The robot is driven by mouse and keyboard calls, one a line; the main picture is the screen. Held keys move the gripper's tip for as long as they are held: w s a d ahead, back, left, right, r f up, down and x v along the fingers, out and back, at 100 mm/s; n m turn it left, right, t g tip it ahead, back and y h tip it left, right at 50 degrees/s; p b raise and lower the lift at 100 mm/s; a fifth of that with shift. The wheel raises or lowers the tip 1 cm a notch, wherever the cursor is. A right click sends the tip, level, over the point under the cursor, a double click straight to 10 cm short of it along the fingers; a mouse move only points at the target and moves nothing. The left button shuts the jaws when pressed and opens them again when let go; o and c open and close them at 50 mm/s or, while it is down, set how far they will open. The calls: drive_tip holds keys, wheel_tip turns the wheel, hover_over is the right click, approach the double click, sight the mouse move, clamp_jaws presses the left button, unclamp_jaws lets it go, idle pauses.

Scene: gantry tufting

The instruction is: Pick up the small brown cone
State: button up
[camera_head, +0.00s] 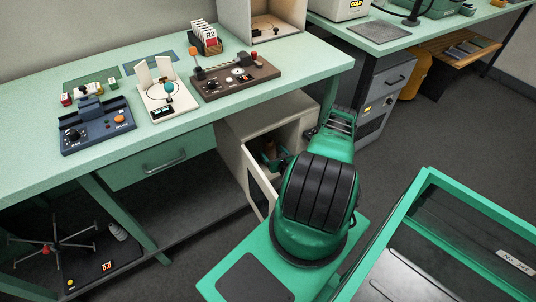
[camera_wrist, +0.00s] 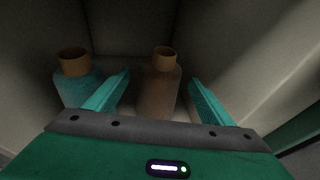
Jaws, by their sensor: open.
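The brown cone (camera_wrist: 159,92) stands upright inside a pale cabinet, with a tan tube end at its top. In the wrist view my gripper (camera_wrist: 160,77) is open, with one teal finger on each side of the brown cone. I cannot tell whether either finger touches it. A teal cone (camera_wrist: 77,87) with a tan top stands to the left, outside the left finger and partly hidden behind it. The lower part of the brown cone is hidden by my gripper's body. In the head view a brown shape (camera_head: 270,147) shows inside the cabinet, too small to tell clearly.
The cabinet (camera_head: 296,108) stands under the green bench (camera_head: 212,110), its door (camera_head: 261,183) swung open. Cabinet walls are close around my gripper. Devices stand on the bench top. A grey cone (camera_head: 118,231) lies on a dark lower surface at left. A drawer unit (camera_head: 385,100) stands right.

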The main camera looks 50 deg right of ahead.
sight(270, 147)
drive_tip(key=shift+x, duration=3)
drive_tip(key=shift+d+r, duration=0.1)
drive_tip(key=c, duration=1.6)
drive_tip(key=shift+c, duration=0.2)
